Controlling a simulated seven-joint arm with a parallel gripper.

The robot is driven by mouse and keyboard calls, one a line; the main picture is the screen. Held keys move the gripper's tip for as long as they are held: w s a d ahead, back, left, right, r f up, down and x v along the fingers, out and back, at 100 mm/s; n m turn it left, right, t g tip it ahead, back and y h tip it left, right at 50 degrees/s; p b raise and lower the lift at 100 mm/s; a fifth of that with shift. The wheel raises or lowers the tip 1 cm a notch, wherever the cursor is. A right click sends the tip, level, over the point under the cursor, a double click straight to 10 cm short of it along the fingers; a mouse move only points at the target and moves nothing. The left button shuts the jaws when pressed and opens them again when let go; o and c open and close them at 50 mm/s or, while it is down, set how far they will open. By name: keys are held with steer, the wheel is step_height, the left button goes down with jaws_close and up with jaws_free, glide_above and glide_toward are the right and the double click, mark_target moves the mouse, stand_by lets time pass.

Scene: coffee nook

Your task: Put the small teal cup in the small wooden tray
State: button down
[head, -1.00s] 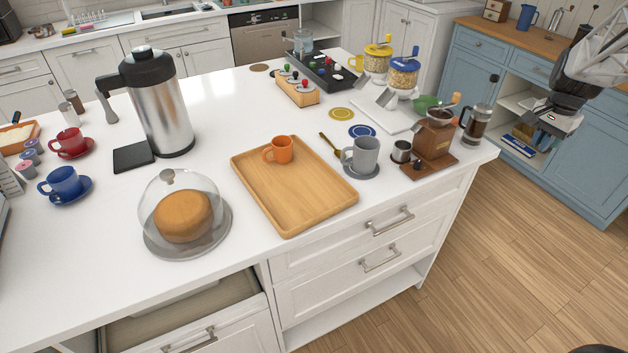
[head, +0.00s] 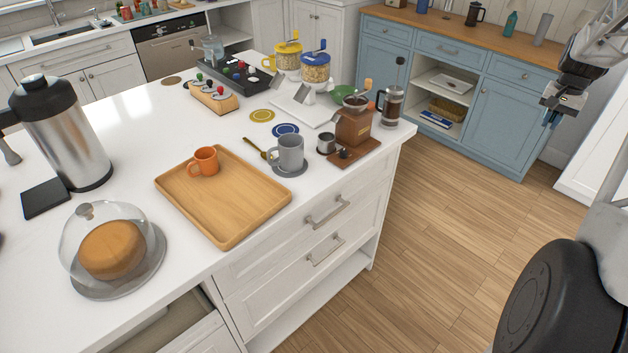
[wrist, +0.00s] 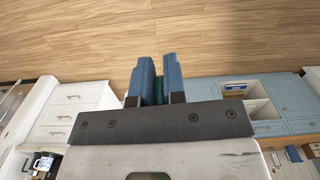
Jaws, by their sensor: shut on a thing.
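My gripper (head: 549,117) hangs at the upper right of the head view, over the wood floor and well away from the island. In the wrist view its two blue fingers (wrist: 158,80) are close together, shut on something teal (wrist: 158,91). Only a thin sliver of this teal cup shows between the fingers; its shape is hidden.
A grey mug (head: 290,152), a coffee grinder (head: 353,125) and a French press (head: 392,105) stand right of the tray. A glass-domed cake (head: 112,250) stands left. Blue cabinets (head: 500,100) with a wooden top line the back right. Open floor (head: 440,210) lies between.

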steer(key=s+d, duration=0.5)
steer(key=d, duration=0.8)
steer(key=w+a+f+n, duration=0.1)
steer(key=w+a, duration=0.3)
steer(key=a, duration=1.6)
steer(key=w+a+n, duration=0.1)
steer(key=w+a, duration=0.2)
steer(key=a, duration=1.7)
steer(key=s+a+f+n, duration=0.1)
steer(key=s+a, duration=0.3)
steer(key=a, duration=0.8)
steer(key=s+a+f, duration=0.1)
steer(key=s+a, duration=0.2)
steer(key=a, duration=0.9)
steer(key=s+a+f+n, duration=0.1)
steer(key=s+a+f, duration=0.1)
steer(key=s+a, duration=1)
steer(key=s+a+f+n, duration=0.1)
steer(key=s+a+f, duration=0.1)
steer(key=s+a, duration=1)
steer(key=s, duration=0.3)
steer(key=shift+a+f, duration=0.2)
steer(key=shift+f, duration=0.2)
glide_above(225, 207)
steer(key=shift+s+f, duration=0.1)
steer(key=shift+f, duration=0.65)
